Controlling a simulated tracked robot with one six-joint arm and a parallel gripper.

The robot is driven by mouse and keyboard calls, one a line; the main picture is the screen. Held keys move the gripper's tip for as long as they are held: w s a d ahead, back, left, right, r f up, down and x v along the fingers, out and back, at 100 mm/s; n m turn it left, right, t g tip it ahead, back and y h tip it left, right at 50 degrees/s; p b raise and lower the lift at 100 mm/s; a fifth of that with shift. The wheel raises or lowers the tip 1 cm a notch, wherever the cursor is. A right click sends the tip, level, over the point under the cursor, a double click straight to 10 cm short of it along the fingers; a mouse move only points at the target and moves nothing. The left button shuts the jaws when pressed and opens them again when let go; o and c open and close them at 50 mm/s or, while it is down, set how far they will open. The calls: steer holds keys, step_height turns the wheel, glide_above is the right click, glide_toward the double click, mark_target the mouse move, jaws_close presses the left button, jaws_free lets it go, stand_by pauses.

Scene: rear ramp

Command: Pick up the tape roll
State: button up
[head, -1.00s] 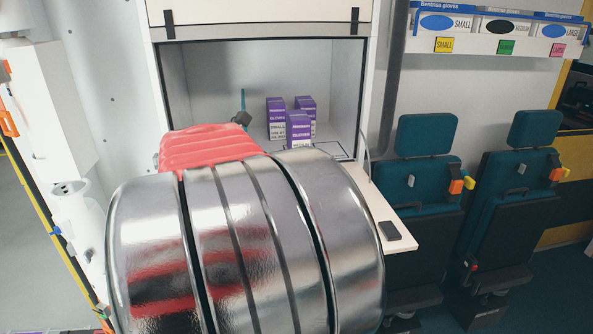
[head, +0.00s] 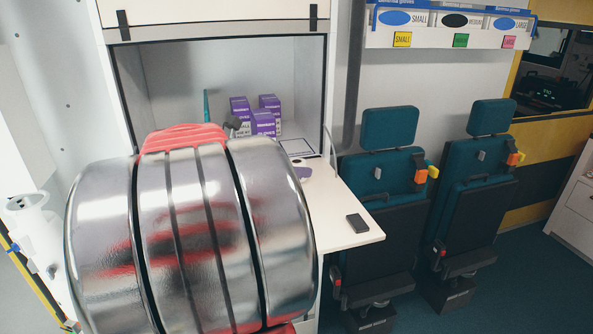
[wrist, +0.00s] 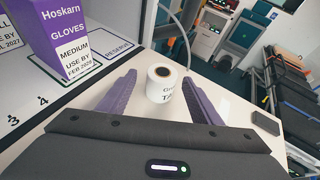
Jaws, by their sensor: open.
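The tape roll (wrist: 163,88) is white with dark lettering and stands upright on the white worktop in the wrist view. My gripper (wrist: 160,75) is open, with its two purple fingers pointing forward. In the picture the roll lies between the fingertips, with a gap on each side. The jaws hold nothing, and I cannot tell how far the fingertips reach along the roll. In the head view my large shiny arm hides most of the gripper and the worktop around it.
Purple glove boxes (head: 263,122) stand in the open cabinet; one box (wrist: 55,40) is close on the left in the wrist view. A dark flat device (head: 357,223) lies near the worktop's right edge. Teal folding seats (head: 388,150) stand to the right.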

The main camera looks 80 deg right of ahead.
steer(key=shift+x, duration=1.45)
steer(key=shift+r, duration=0.1)
steer(key=shift+c, duration=0.4)
steer(key=c, duration=1.1)
